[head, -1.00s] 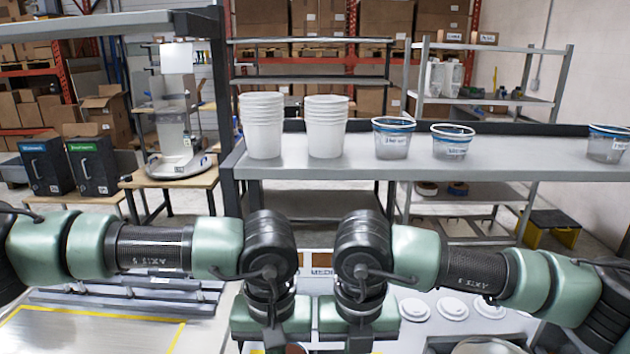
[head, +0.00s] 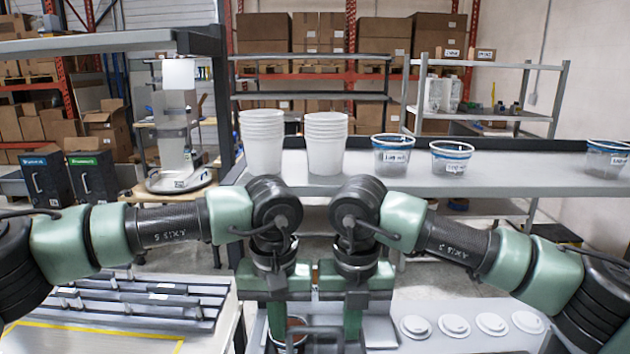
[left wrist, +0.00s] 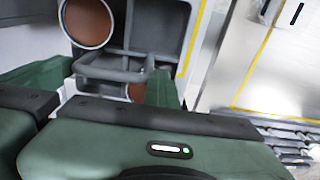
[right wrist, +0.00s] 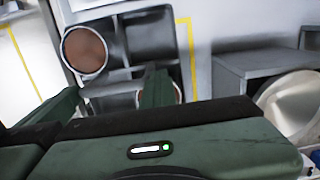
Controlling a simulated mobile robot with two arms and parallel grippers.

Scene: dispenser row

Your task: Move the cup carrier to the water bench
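The grey cup carrier (head: 315,331) is at the bottom middle of the head view, partly hidden by my grippers and cut by the frame edge. It has open compartments; a cup with brown contents shows in the left wrist view (left wrist: 88,20) and in the right wrist view (right wrist: 85,48). My left gripper (head: 276,322) and right gripper (head: 353,322) point down side by side at the carrier. Their fingers straddle parts of it and appear shut on it; the exact contact is hidden. No label marks which surface is the water bench.
A long grey bench (head: 480,183) ahead bears two stacks of white cups (head: 262,143) and several blue-rimmed clear tubs (head: 393,152). White lids (head: 454,326) lie on the near worktop at right. A rack of grey bars (head: 145,298) is on the left table.

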